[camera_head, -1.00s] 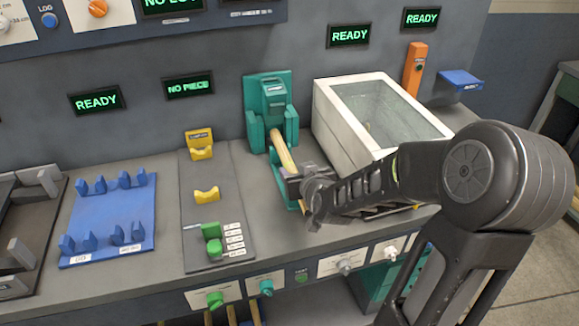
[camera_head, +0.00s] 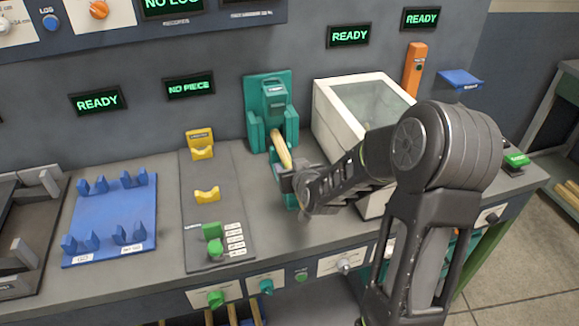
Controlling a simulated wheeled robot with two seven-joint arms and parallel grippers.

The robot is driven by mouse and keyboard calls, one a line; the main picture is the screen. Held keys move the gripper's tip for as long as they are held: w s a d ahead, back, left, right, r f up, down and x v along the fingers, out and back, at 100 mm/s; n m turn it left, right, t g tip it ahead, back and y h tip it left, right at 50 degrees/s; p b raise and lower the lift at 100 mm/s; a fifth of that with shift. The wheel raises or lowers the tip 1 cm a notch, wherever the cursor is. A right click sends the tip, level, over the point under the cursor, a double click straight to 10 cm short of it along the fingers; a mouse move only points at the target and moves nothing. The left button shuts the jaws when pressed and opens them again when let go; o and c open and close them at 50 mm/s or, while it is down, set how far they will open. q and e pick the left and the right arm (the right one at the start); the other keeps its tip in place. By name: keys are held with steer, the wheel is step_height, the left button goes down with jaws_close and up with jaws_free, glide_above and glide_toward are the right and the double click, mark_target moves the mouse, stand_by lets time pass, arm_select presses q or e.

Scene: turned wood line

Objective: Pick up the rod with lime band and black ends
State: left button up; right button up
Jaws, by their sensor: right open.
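A pale wooden rod (camera_head: 281,150) lies tilted in the teal machine (camera_head: 268,92) at the back centre. No lime band or black ends show on its visible part. Its near end is hidden at my right gripper (camera_head: 287,178), which comes in from the right. The fingers are open around or beside that near end; I cannot tell which. Several more wooden rods (camera_head: 233,314) stand under the bench front, mostly cut off, and their markings cannot be made out. My left gripper is not in view.
A white box with a glass lid (camera_head: 328,120) stands right of the teal machine, partly behind my right arm. A blue rack (camera_head: 110,218) and a grey plate with yellow V-holders (camera_head: 207,194) lie empty on the left. An orange post (camera_head: 414,68) stands at the back.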

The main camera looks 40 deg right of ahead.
steer(key=shift+c, duration=0.5)
jaws_close()
